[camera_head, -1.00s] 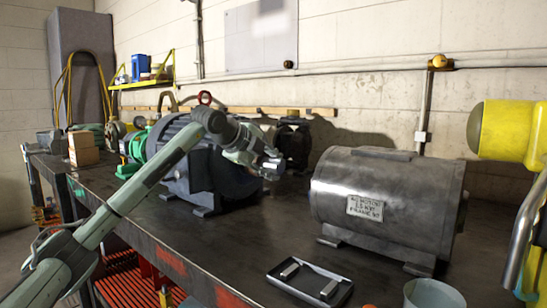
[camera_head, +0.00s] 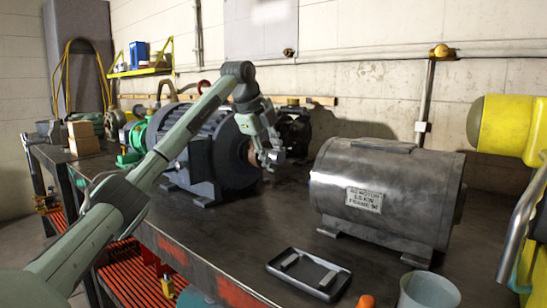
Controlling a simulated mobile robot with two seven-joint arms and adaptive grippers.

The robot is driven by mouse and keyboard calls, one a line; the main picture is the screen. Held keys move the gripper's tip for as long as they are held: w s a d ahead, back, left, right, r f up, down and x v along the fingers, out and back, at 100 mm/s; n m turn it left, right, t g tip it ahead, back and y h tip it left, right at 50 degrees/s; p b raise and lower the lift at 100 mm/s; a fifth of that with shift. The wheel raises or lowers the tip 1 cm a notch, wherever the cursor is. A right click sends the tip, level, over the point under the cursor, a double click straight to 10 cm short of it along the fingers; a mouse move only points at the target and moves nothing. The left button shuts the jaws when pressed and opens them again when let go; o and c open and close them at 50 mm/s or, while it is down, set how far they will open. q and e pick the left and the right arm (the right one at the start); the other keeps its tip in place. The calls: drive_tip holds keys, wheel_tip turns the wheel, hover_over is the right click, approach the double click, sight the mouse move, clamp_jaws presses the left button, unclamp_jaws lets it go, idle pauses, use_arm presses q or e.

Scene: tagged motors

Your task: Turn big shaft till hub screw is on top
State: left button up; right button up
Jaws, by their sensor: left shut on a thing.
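The big dark blue-grey motor (camera_head: 205,160) stands on the bench, its round end face turned right. A brownish hub or shaft part (camera_head: 245,152) shows in part at the middle of that face, behind my left gripper. My left gripper (camera_head: 273,158) hangs downward at the shaft end and is shut on the shaft. Its fingers hide most of the shaft. I cannot make out the hub screw. My right gripper is not in view.
A grey steel motor (camera_head: 385,210) with a name plate stands to the right. A black tray (camera_head: 308,274) and a grey cup (camera_head: 430,292) are at the front. A dark smaller motor (camera_head: 294,130) stands behind the gripper. The bench between the motors is clear.

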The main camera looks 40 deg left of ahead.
use_arm(q)
drive_tip(key=shift+g, duration=0.5)
idle(0.3)
drive_tip(key=o, duration=1.2)
drive_tip(key=v, duration=1.2)
drive_tip(key=shift+f, duration=0.1)
